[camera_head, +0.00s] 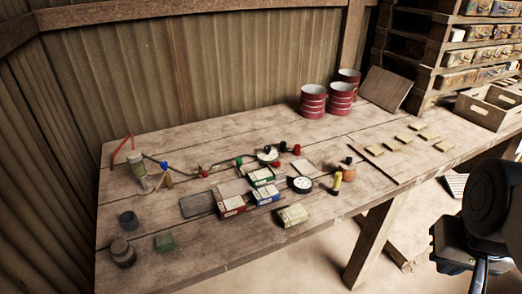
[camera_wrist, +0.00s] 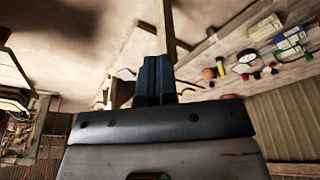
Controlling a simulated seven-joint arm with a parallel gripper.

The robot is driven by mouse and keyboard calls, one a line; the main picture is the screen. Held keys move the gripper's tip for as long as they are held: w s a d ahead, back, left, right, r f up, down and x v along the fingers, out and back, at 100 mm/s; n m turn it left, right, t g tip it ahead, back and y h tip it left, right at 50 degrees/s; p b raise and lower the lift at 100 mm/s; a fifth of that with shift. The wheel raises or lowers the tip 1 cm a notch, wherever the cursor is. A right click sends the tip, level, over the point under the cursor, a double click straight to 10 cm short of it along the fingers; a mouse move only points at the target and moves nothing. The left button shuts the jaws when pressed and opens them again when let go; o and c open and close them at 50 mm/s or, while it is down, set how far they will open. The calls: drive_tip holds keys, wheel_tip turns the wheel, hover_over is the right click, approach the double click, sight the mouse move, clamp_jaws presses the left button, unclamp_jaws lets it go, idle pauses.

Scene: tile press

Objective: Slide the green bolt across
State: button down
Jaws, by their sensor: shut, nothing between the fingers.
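A small green knob (camera_head: 238,161) stands on the table behind the boxes, in a line with blue, red and black knobs. It may be the green bolt, but it is too small for me to make out its slide or how far across it is. My gripper (camera_wrist: 155,78) shows in the wrist view with its two dark blue fingers together and nothing between them. In the head view my arm is at the lower right, beyond the table's front edge and well away from the knob.
On the table (camera_head: 215,247), several small boxes (camera_head: 232,206), a round dial (camera_head: 301,184) and a yellow-topped bottle (camera_head: 337,182) stand in front of the knobs. Red tins (camera_head: 313,101) stand at the back. A crate (camera_head: 488,107) is far right.

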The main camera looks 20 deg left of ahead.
drive_tip(key=c, duration=1.8)
unclamp_jaws()
